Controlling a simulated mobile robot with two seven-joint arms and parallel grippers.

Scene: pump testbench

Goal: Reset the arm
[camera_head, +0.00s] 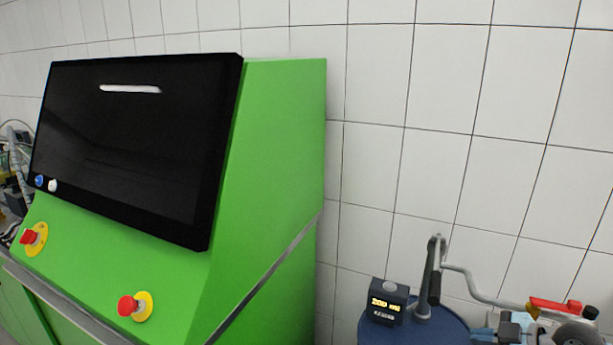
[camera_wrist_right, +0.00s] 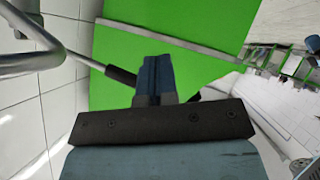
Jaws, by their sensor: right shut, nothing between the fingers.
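My right gripper (camera_head: 490,333) shows small at the bottom right of the head view, right of the blue round top. In the right wrist view its blue-grey fingers (camera_wrist_right: 156,72) are together, with nothing between them. A bent grey metal arm with a dark grip (camera_head: 434,288) stands up from the blue round top. In the right wrist view a grey bent tube (camera_wrist_right: 40,35) with a dark grip (camera_wrist_right: 120,75) lies left of the fingers; I cannot tell whether it touches them. My left gripper is not in view.
A green console (camera_head: 275,150) with a black screen (camera_head: 130,135) fills the left. It carries red push-buttons on yellow bases (camera_head: 142,306). A black box with a lit display (camera_head: 385,303) sits on the blue round top (camera_head: 440,330). A white tiled wall (camera_head: 440,110) stands behind.

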